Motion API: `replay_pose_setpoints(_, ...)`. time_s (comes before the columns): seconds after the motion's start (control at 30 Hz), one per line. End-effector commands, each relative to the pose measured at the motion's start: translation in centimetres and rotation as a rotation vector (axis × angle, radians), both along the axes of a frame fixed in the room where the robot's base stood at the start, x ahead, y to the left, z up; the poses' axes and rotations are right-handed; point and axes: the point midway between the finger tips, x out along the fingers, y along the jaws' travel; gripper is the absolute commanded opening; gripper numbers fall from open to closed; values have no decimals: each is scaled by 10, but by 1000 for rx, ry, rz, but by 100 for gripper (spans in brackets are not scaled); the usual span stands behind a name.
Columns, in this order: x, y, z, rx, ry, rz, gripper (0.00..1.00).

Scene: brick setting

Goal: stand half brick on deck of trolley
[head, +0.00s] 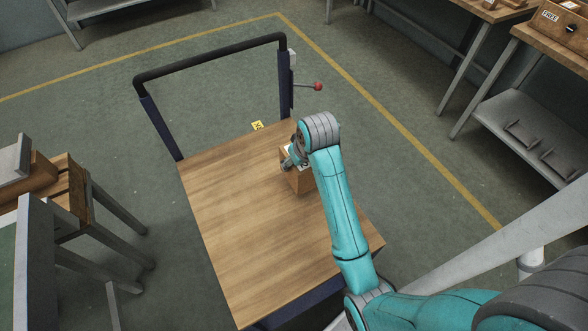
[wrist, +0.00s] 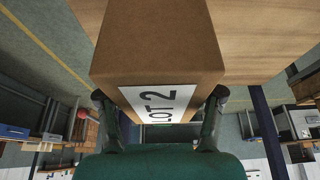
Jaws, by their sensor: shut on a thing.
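The half brick is a tan-brown block (head: 299,181) with a white label reading LOT 2. It is at the right part of the trolley's wooden deck (head: 225,220). In the wrist view the half brick (wrist: 160,45) fills the upper middle, between the two dark fingers. My gripper (head: 290,160) is shut on it, with a finger on each side of the labelled end (wrist: 160,108). The block looks upright, on or just above the deck; its underside is hidden, so I cannot tell whether it touches. My arm hides part of it.
The trolley's black push handle (head: 210,58) rises at the far end, with a red-knobbed lever (head: 317,87) by its right post. The rest of the deck is bare. A wooden-topped bench (head: 72,190) stands left, and benches with shelves stand at upper right.

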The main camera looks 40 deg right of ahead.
Motion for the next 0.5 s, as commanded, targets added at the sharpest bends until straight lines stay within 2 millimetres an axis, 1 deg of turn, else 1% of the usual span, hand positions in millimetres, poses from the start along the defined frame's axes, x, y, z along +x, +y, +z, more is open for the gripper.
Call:
replay_pose_setpoints(0.17,0,0,-9,0,-1,0,0)
replay_pose_setpoints(0.4,0,0,-37,0,-1,0,0)
replay_pose_setpoints(0.5,1,0,-40,-1,-3,1,0)
